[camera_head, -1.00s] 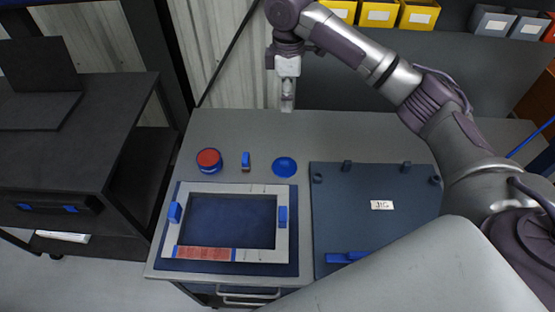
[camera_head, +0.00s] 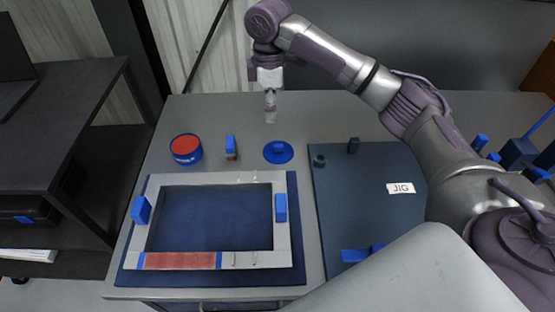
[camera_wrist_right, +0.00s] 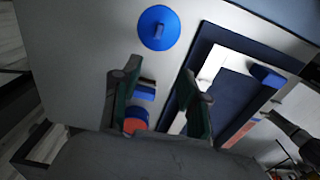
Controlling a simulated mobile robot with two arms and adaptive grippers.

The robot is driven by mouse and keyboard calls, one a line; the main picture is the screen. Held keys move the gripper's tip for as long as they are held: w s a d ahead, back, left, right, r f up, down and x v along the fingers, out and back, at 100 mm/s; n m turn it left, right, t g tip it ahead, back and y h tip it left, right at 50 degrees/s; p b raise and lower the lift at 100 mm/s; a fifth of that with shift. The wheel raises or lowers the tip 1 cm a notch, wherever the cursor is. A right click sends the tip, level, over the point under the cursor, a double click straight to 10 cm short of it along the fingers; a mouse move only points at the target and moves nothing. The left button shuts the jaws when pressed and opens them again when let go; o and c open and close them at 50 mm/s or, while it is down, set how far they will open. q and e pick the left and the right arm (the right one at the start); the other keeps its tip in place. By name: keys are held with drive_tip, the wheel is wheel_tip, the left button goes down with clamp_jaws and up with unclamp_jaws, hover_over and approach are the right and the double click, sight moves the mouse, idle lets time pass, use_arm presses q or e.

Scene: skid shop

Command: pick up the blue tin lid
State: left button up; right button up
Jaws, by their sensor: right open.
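The blue tin lid (camera_head: 269,156) is a flat round disc with a small knob, lying on the grey bench behind the frame's right corner. In the right wrist view the lid (camera_wrist_right: 148,35) lies beyond the fingertips. My right gripper (camera_head: 270,119) points down above the bench, a little behind the lid and apart from it. Its fingers are spread and empty in the right wrist view (camera_wrist_right: 160,72). An open blue tin with red inside its top (camera_head: 186,149) stands to the left. My left gripper is out of view.
A small blue block (camera_head: 230,143) stands between tin and lid. In front is a pale rectangular frame (camera_head: 215,180) with blue blocks on a dark mat. A dark JIG board (camera_head: 365,215) with pegs lies right. A dark cart (camera_head: 60,130) stands left.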

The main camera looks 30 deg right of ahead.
hover_over(274, 146)
drive_tip(key=f, duration=0.8)
drive_tip(key=shift+s+a+f, duration=0.1)
drive_tip(key=shift+a+f, duration=0.1)
drive_tip(key=shift+a, duration=0.15)
drive_tip(key=f, duration=0.2)
drive_tip(key=d+f, duration=0.1)
drive_tip(key=f, duration=0.2)
drive_tip(key=shift+p, duration=0.4)
drive_tip(key=shift+c, duration=0.2)
clamp_jaws()
